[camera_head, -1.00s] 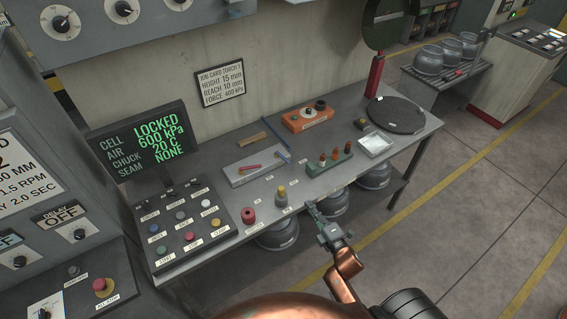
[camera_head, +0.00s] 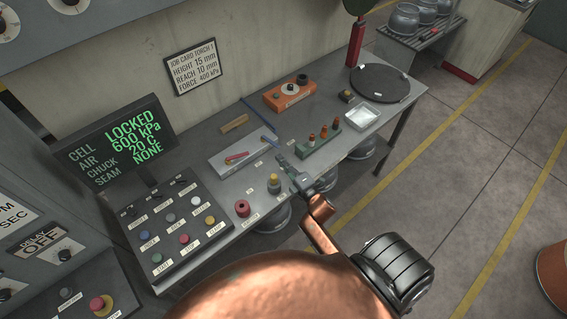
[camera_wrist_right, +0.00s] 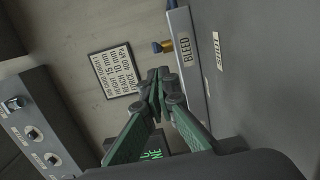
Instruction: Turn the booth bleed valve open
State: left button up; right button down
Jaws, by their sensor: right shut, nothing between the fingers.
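The word BLEED (camera_wrist_right: 183,50) is on the edge of a grey panel in the right wrist view. A small brass stub with a blue end (camera_wrist_right: 163,46) sticks out beside it; I take it for the bleed valve. A SHUT label (camera_wrist_right: 217,50) is on the grey face to the right. My right gripper (camera_wrist_right: 158,80) is shut and empty, its tips apparently short of the stub. In the head view my right gripper (camera_head: 286,166) is over the bench's front edge. I cannot make out the valve in the head view. My left gripper is not in view.
The bench (camera_head: 225,202) carries a button panel (camera_head: 176,224), a red knob (camera_head: 242,208), a yellow-topped knob (camera_head: 274,184), a green rack (camera_head: 318,143) and a white tray (camera_head: 362,117). The screen (camera_head: 115,142) reads LOCKED, 600 kPa. Open floor lies right.

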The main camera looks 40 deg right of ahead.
jog(key=w, duration=0.3)
jog(key=shift+w, duration=1.15)
jog(key=shift+d+y, duration=0.25)
jog(key=shift+y, duration=0.15)
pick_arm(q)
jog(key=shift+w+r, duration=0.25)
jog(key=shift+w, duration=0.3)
pick_arm(e)
jog(key=shift+n, duration=0.3)
